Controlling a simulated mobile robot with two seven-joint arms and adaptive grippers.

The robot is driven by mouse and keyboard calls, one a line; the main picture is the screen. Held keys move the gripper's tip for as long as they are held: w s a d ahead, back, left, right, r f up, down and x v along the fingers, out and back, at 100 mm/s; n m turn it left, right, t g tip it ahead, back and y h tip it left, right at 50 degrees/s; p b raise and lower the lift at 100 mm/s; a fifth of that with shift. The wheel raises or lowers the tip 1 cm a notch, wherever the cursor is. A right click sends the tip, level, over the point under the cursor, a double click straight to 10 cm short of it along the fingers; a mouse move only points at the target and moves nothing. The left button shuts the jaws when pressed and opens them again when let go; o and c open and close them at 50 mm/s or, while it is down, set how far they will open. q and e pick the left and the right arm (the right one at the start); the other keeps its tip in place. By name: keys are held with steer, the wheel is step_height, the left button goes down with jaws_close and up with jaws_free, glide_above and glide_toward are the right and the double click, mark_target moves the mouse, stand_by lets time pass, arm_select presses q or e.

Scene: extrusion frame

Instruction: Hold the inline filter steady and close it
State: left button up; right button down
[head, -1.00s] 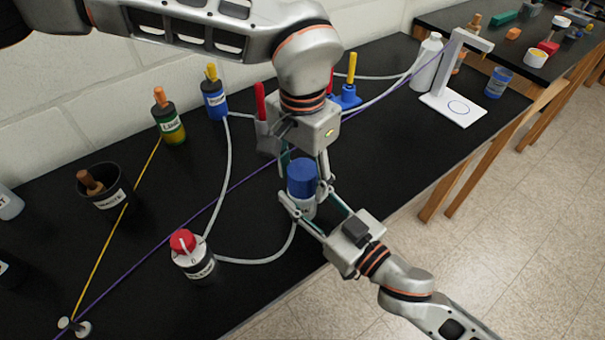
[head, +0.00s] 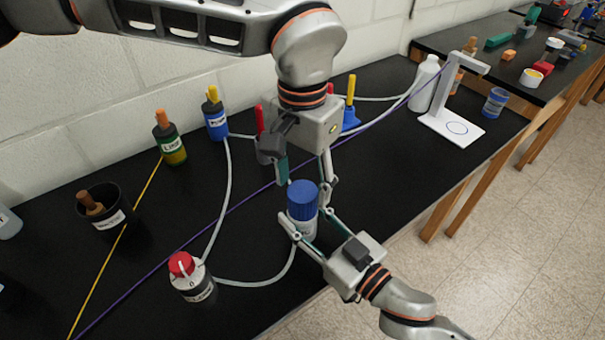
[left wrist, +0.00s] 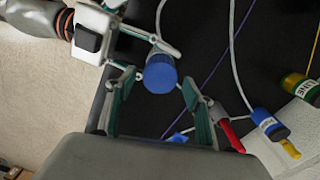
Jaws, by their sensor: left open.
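The inline filter (head: 304,227) stands upright near the table's front edge, with a white body and a ribbed blue cap (head: 303,197) on top. My right gripper (head: 308,226) reaches in from the lower right and is shut around the filter's body. My left gripper (head: 305,183) points down above the cap, open, its fingers apart on either side. In the left wrist view the blue cap (left wrist: 160,75) shows near the open fingertips, with nothing held. I cannot tell how tightly the cap sits on the body.
A red-capped bottle (head: 192,279) stands left of the filter, joined by a pale tube (head: 250,282). Purple and yellow cords (head: 125,238) cross the black table. A blue bottle (head: 215,122), a dark bottle (head: 170,148) and a white stand (head: 452,125) stand farther back.

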arm_select(q)
steer(key=n, duration=0.5)
steer(key=shift+r, duration=0.2)
steer(key=n, duration=0.5)
steer(key=shift+r, duration=0.2)
steer(key=n, duration=0.5)
steer(key=shift+r+n, duration=0.2)
steer(key=shift+n, duration=0.2)
steer(key=n, duration=0.5)
steer(key=shift+r, duration=0.2)
steer(key=n, duration=0.6)
steer(key=shift+r, duration=0.2)
steer(key=n, duration=0.5)
steer(key=shift+r, duration=0.2)
steer(key=n, duration=0.5)
steer(key=shift+r+n, duration=0.2)
steer(key=shift+n, duration=0.1)
steer(key=n, duration=0.4)
steer(key=shift+r, duration=0.15)
